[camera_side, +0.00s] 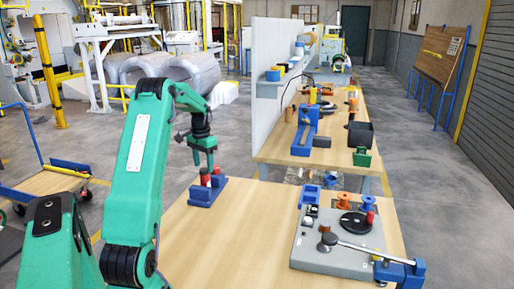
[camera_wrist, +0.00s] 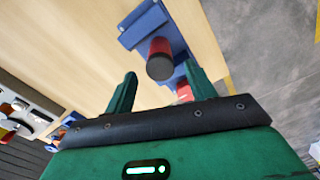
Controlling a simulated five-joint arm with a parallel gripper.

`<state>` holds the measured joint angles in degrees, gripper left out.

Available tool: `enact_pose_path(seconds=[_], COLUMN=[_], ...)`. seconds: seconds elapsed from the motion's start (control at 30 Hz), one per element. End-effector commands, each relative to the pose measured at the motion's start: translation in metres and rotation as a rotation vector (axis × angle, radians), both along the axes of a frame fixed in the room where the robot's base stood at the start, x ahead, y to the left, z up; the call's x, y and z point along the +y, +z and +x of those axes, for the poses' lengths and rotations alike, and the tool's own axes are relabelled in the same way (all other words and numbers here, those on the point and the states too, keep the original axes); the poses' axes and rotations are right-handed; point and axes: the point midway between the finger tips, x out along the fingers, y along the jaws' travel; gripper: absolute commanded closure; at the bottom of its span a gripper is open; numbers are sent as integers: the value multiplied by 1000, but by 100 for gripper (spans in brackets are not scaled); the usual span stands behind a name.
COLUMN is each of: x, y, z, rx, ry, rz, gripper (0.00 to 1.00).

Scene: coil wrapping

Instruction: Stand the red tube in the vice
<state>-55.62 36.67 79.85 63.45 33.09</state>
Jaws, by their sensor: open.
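The blue vice (camera_side: 207,194) sits on the wooden table's left part, and it also shows in the wrist view (camera_wrist: 148,27). A red tube with a dark top (camera_side: 205,177) stands upright at the vice. In the wrist view the tube (camera_wrist: 160,60) appears against the blue vice, its dark end facing the camera; how deep it sits is hidden. A second red part (camera_side: 216,171) shows beside it. My gripper (camera_side: 204,162) points down just above the tube. Its fingers (camera_wrist: 160,72) are open, with the tube's end showing beyond the gap between them.
A grey machine (camera_side: 310,262) with a black disc, orange spools and a lever arm stands on the table's right. A second bench (camera_side: 275,150) stands behind, along a grey partition. Bare tabletop lies between vice and machine.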

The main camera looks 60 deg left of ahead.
Motion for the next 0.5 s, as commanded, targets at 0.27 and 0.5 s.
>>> enact_pose_path(seconds=[0.27,0.5], x=[0,0], y=[41,56], z=[0,0], rx=[-1,0], ry=[0,0], rz=[1,0], gripper=[44,44])
